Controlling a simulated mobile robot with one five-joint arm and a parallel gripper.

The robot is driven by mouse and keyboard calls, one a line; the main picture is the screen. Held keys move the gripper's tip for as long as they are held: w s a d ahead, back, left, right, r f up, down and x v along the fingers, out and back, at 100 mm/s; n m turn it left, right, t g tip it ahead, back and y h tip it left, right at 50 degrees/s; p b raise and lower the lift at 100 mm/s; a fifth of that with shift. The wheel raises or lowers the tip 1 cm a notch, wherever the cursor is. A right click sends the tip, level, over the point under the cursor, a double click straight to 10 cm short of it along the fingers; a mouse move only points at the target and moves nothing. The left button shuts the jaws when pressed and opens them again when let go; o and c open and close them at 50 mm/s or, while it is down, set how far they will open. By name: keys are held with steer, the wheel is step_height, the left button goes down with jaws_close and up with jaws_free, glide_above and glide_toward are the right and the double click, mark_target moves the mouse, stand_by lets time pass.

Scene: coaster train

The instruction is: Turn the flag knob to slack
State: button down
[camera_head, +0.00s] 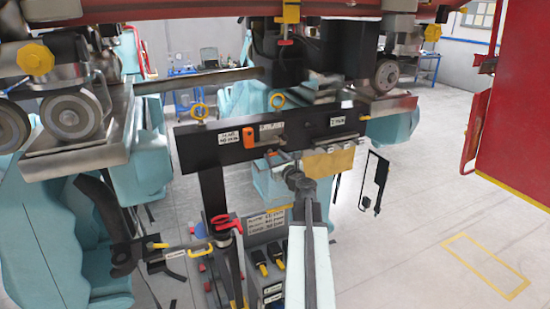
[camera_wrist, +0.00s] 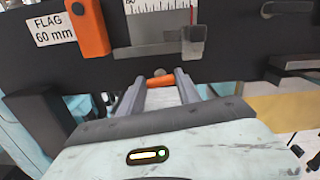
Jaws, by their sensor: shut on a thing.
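A black crossbar (camera_head: 300,137) carries a label (camera_wrist: 54,28) reading "FLAG 60 mm", an orange block (camera_wrist: 88,27) and a white ruled scale (camera_wrist: 158,22). The label (camera_head: 237,139), block (camera_head: 249,137) and scale (camera_head: 272,127) also show in the head view. A grey slider (camera_wrist: 193,42) sits at the scale's right. My gripper (camera_wrist: 163,83) is just below the bar, its fingers shut on a small part with an orange piece (camera_wrist: 160,80), which looks like the flag knob. The fingers hide most of it, so I cannot read its turn. My gripper (camera_head: 300,183) shows in the head view.
A tan plate (camera_head: 330,161) hangs from the bar to the right of my gripper. Red-handled and yellow-handled tools (camera_head: 228,222) stand below left. A red panel (camera_head: 515,110) is at far right. The grey floor (camera_head: 420,220) at right is mostly clear.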

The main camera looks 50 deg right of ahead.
steer(key=n, duration=0.8)
steer(key=shift+a+f, duration=0.1)
steer(key=shift+a, duration=0.05)
steer(key=n, duration=0.4)
steer(key=shift+f+n, duration=0.15)
steer(key=shift+n, duration=1.95)
steer(key=c, duration=0.8)
jaws_free()
steer(key=shift+c, duration=0.2)
steer(key=shift+a, duration=0.1)
